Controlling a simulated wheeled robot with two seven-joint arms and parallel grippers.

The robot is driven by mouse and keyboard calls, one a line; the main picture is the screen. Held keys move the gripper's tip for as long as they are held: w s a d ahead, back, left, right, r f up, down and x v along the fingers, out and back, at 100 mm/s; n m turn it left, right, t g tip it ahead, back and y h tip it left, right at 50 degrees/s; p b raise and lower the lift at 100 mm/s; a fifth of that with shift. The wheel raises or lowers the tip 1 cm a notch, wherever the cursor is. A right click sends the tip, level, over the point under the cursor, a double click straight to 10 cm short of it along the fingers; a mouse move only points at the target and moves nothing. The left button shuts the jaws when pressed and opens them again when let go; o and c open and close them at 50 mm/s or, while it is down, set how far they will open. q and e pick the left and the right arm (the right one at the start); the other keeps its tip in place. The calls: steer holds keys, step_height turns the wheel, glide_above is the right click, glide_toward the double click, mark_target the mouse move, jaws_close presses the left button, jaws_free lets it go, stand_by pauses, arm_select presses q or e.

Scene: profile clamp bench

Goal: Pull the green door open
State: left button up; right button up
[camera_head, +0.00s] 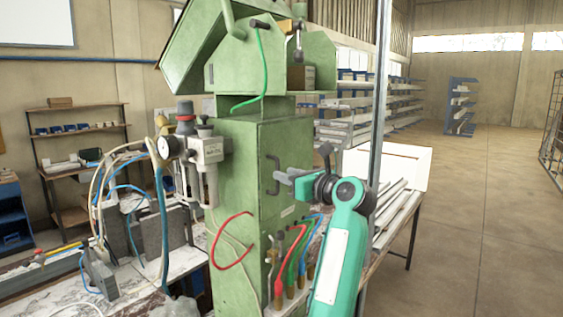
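The green door (292,142) is the front panel of a tall green machine (235,150) in the middle of the head view. It looks closed, flush with the cabinet. A dark curved handle (271,184) sits on the door's left side.
A pressure gauge with regulator (195,150) is fixed left of the door. Red, green and blue hoses (290,255) rise below it. A grey upright post (378,110) stands right of my gripper. Cluttered bench space (60,295) lies left; open floor (485,220) lies right.

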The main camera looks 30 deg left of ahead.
arm_select(q)
steer(key=p+x, duration=0.1)
steer(key=x, duration=0.2)
jaws_close()
